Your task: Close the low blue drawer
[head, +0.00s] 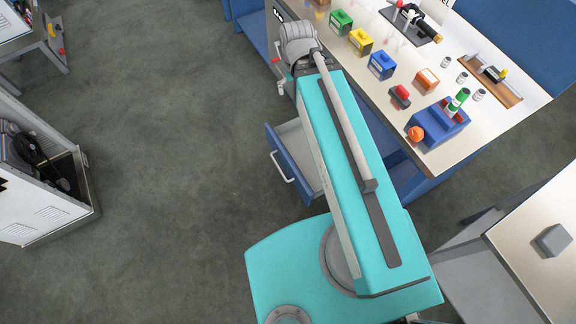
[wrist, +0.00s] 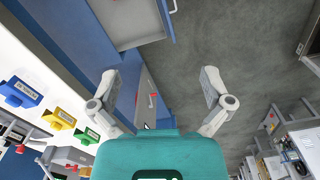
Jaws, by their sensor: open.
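The low blue drawer (head: 291,166) stands pulled out from the workbench's left side in the head view. Its grey inside shows empty where visible, and my arm covers part of it. A pale bar handle (head: 282,167) is on its blue front. In the wrist view the drawer (wrist: 130,22) is at the top, with its handle (wrist: 173,6) at the upper edge. My gripper (wrist: 160,77) has its two fingers spread wide with nothing between them. It is apart from the drawer, farther along the bench side; in the head view my arm mostly hides it.
The workbench top (head: 455,75) holds several coloured boxes and a blue block (head: 438,128) with a green-and-white cylinder. A red-handled part (wrist: 152,97) is on the bench side near my gripper. A grey cabinet (head: 45,190) stands at the left. Open floor (head: 180,150) lies between.

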